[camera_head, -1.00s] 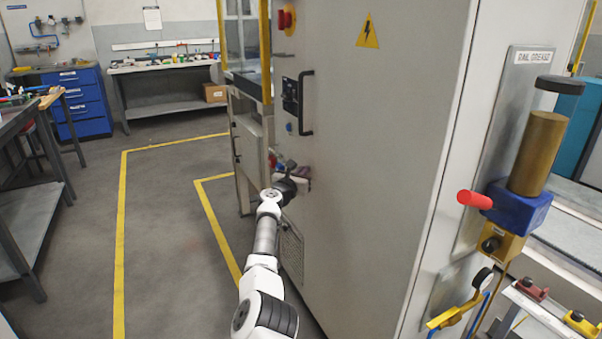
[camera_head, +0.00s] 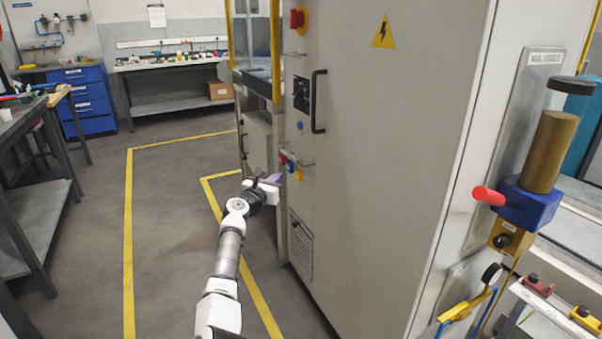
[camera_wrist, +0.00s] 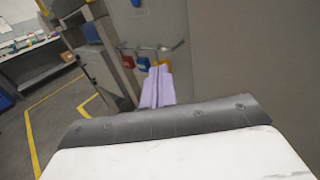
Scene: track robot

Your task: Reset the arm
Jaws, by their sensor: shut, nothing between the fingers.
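My gripper (camera_head: 274,180) is at the end of my white arm, low in front of the grey cabinet (camera_head: 385,150). Its fingers point right toward the cabinet's left edge. In the wrist view the pale purple fingers (camera_wrist: 158,88) lie close together, shut, with nothing seen between them. They appear in front of a small rail holding red, blue and yellow items. Whether the fingertips touch any of these I cannot tell.
The rail's items, a red one (camera_wrist: 128,62), a blue one (camera_wrist: 142,64) and a yellow one (camera_head: 299,175), hang by the cabinet. A black door handle (camera_head: 319,100) sticks out above. A workbench (camera_head: 40,205) stands left. Floor with yellow lines (camera_head: 129,240) is clear between.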

